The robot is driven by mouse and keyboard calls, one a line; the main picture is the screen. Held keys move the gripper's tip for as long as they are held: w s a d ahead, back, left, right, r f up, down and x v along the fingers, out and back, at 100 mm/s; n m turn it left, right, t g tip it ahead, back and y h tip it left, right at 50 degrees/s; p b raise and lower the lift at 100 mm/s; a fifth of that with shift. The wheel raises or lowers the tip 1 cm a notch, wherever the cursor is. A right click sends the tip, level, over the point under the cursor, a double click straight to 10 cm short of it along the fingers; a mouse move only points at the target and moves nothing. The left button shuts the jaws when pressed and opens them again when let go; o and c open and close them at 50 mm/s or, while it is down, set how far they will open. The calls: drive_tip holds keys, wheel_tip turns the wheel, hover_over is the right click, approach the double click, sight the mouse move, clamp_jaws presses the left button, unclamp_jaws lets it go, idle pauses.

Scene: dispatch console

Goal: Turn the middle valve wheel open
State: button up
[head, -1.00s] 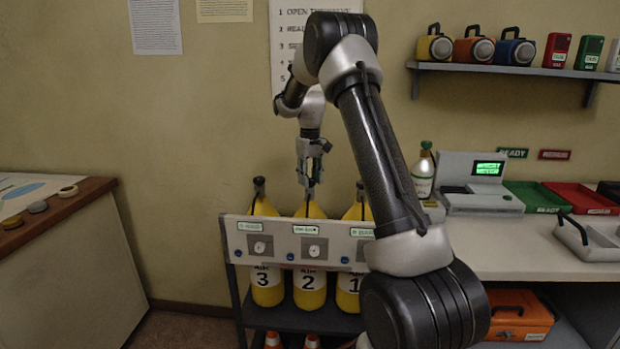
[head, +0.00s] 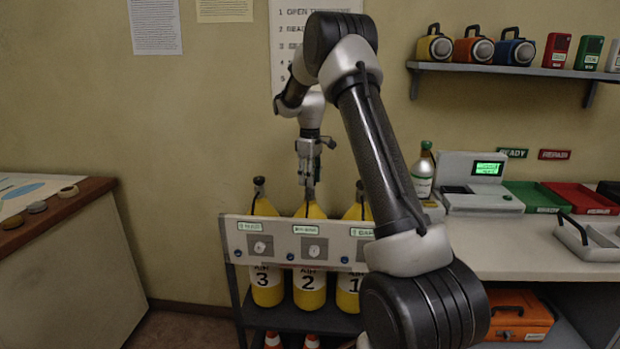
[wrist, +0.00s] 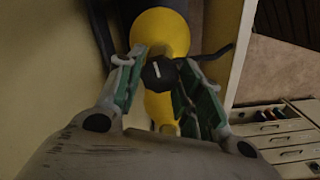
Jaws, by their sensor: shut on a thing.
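Three yellow cylinders stand in a rack behind a grey panel. The middle cylinder (head: 310,291), marked 2, stands between cylinder 3 (head: 267,287) and cylinder 1 (head: 348,290). My gripper (head: 309,184) points down over the top of the middle cylinder. In the wrist view the black valve wheel (wrist: 159,72) with a white mark sits between the green-padded fingers of my gripper (wrist: 160,88), on top of the yellow cylinder (wrist: 160,32). The fingers are shut on the wheel. The white mark stands nearly upright in the picture, slightly tilted.
The grey panel (head: 275,242) with labels and round gauges runs in front of the cylinders. A white counter (head: 500,248) with a console (head: 482,183) is to the right. A bottle (head: 422,174) stands beside the console. A wooden-topped counter (head: 90,195) is at the left.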

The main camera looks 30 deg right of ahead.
drive_tip(key=o, duration=1)
drive_tip(key=shift+o, duration=0.2)
wheel_tip(320, 180, up, 12)
idle(0.4)
